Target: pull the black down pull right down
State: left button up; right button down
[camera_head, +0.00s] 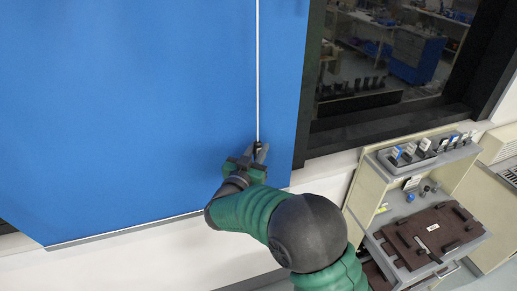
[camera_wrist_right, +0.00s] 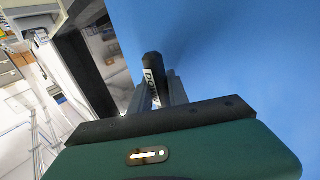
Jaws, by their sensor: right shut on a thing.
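The black down pull (camera_head: 257,145) hangs at the lower end of a thin white cord (camera_head: 257,70) in front of a blue blind (camera_head: 130,100). In the right wrist view the black pull (camera_wrist_right: 153,66) shows a white label with dark letters, partly covered by the fingers. My right gripper (camera_head: 256,154) is shut on the pull, near the lower part of the blind; its fingers (camera_wrist_right: 157,95) show on both sides of the pull in the wrist view. My left gripper is not in view.
A dark-framed window (camera_head: 385,70) is to the right of the blind. A shelf unit (camera_head: 425,165) with small items and a brown tray (camera_head: 432,236) stands at the lower right. The blind's bottom bar (camera_head: 120,231) hangs over a white wall.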

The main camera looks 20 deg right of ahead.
jog(key=c, duration=1.6)
grip_release()
jog(key=shift+s+a+f, duration=0.1)
jog(key=shift+a+f, duration=0.05)
jog(key=shift+f, duration=0.3)
jog(key=o, duration=0.3)
jog(key=shift+s+a+r, duration=0.1)
jog(key=shift+r, duration=0.1)
jog(key=shift+o, duration=0.2)
jog(key=shift+a+r, duration=0.1)
jog(key=shift+s+a, duration=0.15)
jog(key=b+v, duration=0.5)
jog(key=v, duration=1.1)
jog(key=shift+a+b, duration=0.25)
jog(key=shift+b, duration=0.1)
jog(key=shift+s+d, duration=0.1)
jog(key=shift+s, duration=0.05)
